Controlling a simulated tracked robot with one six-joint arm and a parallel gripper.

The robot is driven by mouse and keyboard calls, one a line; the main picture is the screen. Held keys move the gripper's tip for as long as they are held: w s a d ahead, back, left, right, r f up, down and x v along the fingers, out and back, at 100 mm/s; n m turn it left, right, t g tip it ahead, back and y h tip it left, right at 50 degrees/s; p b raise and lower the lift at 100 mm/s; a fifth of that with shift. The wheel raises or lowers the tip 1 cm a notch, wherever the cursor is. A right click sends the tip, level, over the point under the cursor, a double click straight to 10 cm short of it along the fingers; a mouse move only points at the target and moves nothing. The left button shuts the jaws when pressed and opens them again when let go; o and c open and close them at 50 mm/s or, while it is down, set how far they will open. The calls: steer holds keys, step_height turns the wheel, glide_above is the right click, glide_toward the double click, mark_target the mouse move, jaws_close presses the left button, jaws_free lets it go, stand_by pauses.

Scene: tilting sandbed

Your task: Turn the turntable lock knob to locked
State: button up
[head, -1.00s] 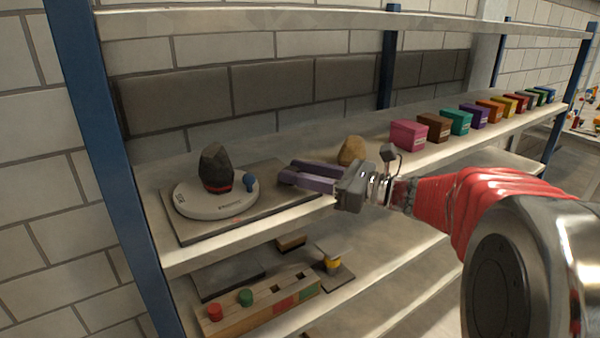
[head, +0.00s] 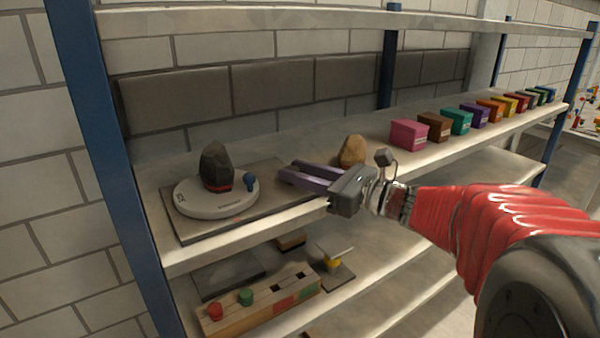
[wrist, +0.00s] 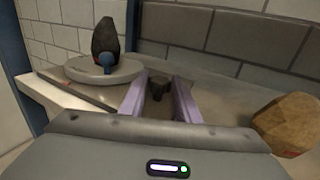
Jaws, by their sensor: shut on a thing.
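The white round turntable (head: 200,207) sits on a dark base plate on the upper shelf, with a dark rock (head: 215,165) banded red on it. A blue round-headed piece (head: 249,180) stands at its right edge. My gripper (head: 287,171) is right of the turntable, over the base plate's right end, its two purple fingers pointing left. In the wrist view a dark knob (wrist: 157,87) shows between the fingertips, and my gripper (wrist: 156,80) is shut on it. The fingers hide the knob in the head view. I cannot read its lock position.
A tan rock (head: 352,151) lies on the shelf just behind my gripper; it also shows at right in the wrist view (wrist: 289,124). A row of coloured boxes (head: 408,134) runs to the right. A blue post (head: 100,150) stands at left. A wooden block with pegs (head: 262,306) is below.

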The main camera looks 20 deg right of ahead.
steer(key=shift+s+a+m+t+h, duration=0.2)
steer(key=shift+m+t+h, duration=0.7)
steer(key=shift+h, duration=0.4)
steer(key=shift+s+a+m+t+h, duration=0.15)
steer(key=shift+m+t+h, duration=0.55)
steer(key=shift+m+h, duration=0.5)
steer(key=shift+w+a+m+t+h, duration=0.1)
steer(key=shift+m+t+h, duration=0.25)
steer(key=shift+h, duration=0.55)
steer(key=shift+r+m+t+h, duration=0.1)
steer(key=shift+m+t+h, duration=0.25)
steer(key=shift+m+h, duration=1.35)
steer(key=o, duration=1)
steer(key=shift+a+n, duration=0.1)
steer(key=shift+n, duration=0.35)
steer(key=shift+o, duration=0.2)
